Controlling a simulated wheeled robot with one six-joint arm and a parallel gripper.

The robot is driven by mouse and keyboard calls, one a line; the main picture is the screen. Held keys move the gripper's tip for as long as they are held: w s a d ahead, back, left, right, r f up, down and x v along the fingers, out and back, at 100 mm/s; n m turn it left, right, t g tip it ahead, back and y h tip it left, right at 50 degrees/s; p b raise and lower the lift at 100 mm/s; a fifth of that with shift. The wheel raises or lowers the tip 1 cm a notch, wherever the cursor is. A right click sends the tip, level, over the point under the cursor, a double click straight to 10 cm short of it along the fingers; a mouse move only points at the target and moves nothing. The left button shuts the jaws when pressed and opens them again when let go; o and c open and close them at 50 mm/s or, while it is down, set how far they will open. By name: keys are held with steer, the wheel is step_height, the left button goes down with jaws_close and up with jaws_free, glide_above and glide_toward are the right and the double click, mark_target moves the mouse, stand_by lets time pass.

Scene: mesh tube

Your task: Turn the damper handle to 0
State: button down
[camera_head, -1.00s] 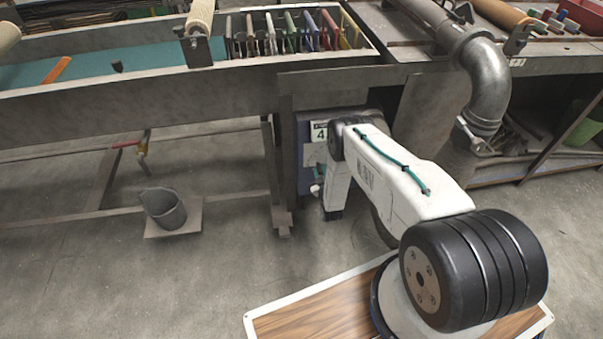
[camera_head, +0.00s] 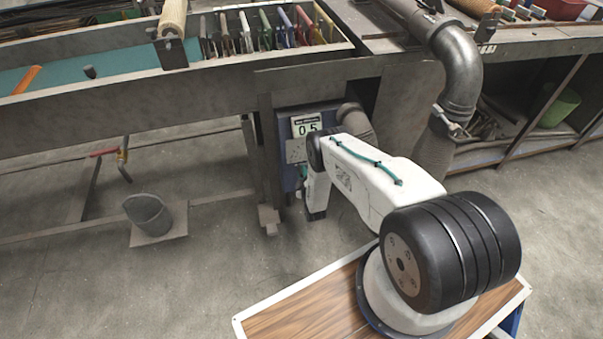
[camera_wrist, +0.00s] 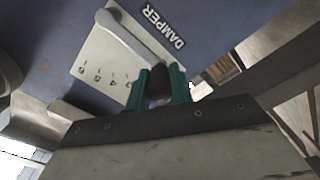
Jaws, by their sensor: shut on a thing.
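The damper handle is a light grey lever (camera_wrist: 128,38) with a dark knob at its end. It runs from the top left of the wrist view down to the knob (camera_wrist: 159,84). My gripper (camera_wrist: 159,72) has green fingers closed on the knob from both sides. A pale scale plate (camera_wrist: 97,50) with several numbers lies behind the lever, beside the word DAMPER. There my arm hides the handle and the fingertips.
A metal duct (camera_head: 462,75) with a clamp runs down to the right of my arm. A steel bench frame (camera_head: 130,100) stands to the left. Bare floor lies in front.

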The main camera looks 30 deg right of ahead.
steer(key=c, duration=1.2)
jaws_free()
steer(key=shift+c, duration=0.2)
steer(key=v, duration=0.7)
steer(key=shift+s, duration=0.4)
steer(key=shift+a, duration=0.1)
